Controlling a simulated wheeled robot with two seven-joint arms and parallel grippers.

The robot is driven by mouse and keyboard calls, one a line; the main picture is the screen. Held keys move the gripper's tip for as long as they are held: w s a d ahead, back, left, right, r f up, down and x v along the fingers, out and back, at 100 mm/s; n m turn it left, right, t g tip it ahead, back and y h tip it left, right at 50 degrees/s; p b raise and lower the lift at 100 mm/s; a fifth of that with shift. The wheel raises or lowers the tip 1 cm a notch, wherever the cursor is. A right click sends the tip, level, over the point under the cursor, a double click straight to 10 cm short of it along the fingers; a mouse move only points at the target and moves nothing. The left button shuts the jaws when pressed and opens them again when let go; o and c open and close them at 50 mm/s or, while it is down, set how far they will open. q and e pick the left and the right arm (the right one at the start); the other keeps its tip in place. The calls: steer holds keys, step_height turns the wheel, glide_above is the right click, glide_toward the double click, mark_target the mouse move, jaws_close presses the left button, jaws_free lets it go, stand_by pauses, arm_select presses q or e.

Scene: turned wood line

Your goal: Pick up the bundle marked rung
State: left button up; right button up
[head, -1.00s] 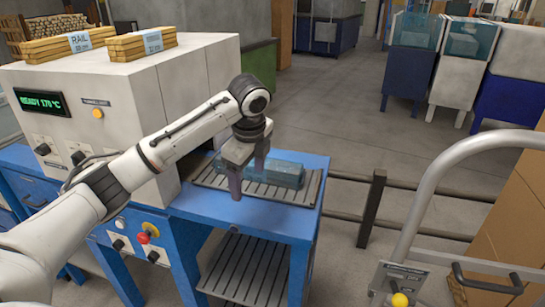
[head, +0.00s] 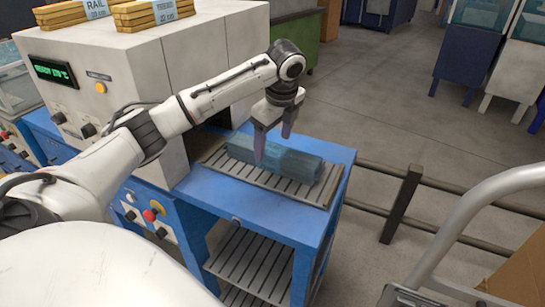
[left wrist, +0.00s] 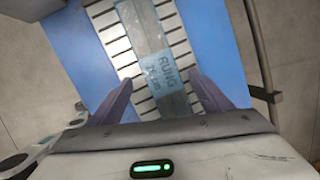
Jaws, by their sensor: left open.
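The bundle marked RUNG (left wrist: 150,45) is a long block in bluish clear wrap, lying on the slatted outfeed rack; its label reads RUNG in the left wrist view. It also shows in the head view (head: 295,164). My left gripper (head: 273,147) is open above the bundle, pointing down. In the left wrist view its two fingers (left wrist: 163,95) stand on either side of the bundle, apart from it. Whether the fingertips are below the bundle's top I cannot tell. My right gripper is not in view.
The slatted rack (head: 315,194) sits on a blue table (head: 225,205) beside a white machine (head: 150,75). Bundles labelled RAIL (head: 70,14) and TREAD (head: 150,12) lie on the machine. A dark railing post (head: 402,205) and a grey tube handle (head: 455,235) stand right.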

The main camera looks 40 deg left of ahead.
mark_target(272, 150)
arm_select(q)
steer(key=shift+x, duration=1.6)
steer(key=shift+r, duration=0.15)
steer(key=c, duration=1.7)
